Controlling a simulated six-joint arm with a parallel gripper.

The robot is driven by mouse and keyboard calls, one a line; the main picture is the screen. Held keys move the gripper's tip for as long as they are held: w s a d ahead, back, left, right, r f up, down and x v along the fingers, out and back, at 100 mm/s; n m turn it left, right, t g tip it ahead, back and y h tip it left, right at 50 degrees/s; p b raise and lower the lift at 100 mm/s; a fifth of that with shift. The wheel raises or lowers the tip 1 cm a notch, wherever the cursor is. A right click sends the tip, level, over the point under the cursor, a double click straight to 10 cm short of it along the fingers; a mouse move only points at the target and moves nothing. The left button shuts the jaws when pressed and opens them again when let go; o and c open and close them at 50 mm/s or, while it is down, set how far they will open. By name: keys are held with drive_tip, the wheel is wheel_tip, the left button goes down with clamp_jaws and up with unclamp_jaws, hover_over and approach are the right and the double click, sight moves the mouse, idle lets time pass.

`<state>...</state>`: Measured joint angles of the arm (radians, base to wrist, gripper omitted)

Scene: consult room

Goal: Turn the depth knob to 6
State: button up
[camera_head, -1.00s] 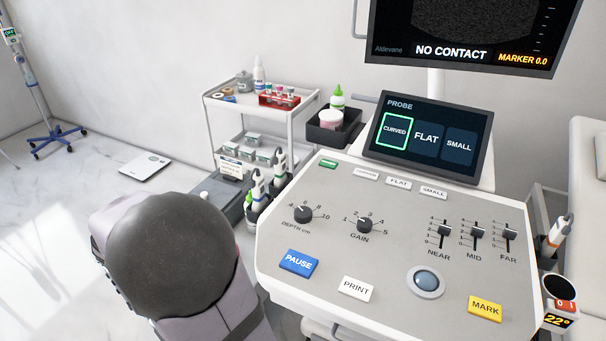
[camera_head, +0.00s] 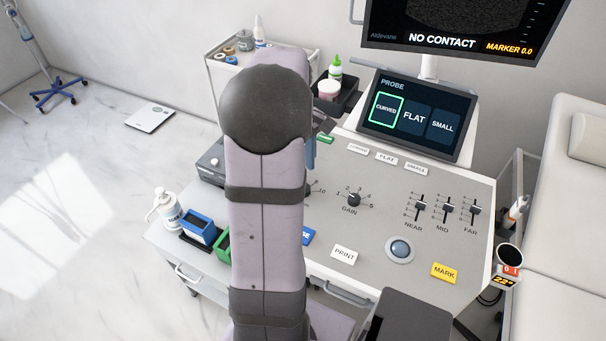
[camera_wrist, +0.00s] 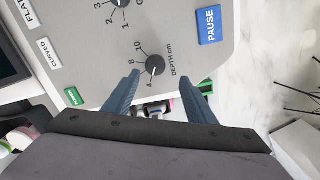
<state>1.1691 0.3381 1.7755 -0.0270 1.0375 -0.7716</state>
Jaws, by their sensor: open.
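The depth knob is a small black dial (camera_wrist: 155,66) with a white mark, on the grey console panel. In the wrist view it sits just beyond and between my gripper's blue fingertips (camera_wrist: 158,79). The fingers are apart, with nothing between them. The marks 4, 8 and 10 show around the dial; the 6 is not readable, near the left finger. Where the knob points is too small to tell.
The gain knob (camera_head: 353,199) is the neighbouring dial. The blue PAUSE key (camera_wrist: 209,25) lies nearby in the wrist view. The near, mid and far sliders (camera_head: 447,209) and trackball (camera_head: 400,250) are farther right. A green-lidded bottle (camera_head: 335,67) stands in a black bin behind the console.

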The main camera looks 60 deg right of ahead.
drive_tip(key=shift+s+d+r, duration=0.25)
drive_tip(key=shift+s+d, duration=0.15)
drive_tip(key=shift+d, duration=0.05)
drive_tip(key=shift+f+p, duration=0.7)
drive_tip(key=shift+f, duration=2.95)
drive_tip(key=c, duration=1)
drive_tip(key=shift+c, duration=0.2)
drive_tip(key=shift+m, duration=0.3)
drive_tip(key=m+p, duration=0.1)
drive_tip(key=m, duration=0.2)
drive_tip(key=shift+m+p, duration=0.35)
drive_tip(key=shift+m, duration=1.75)
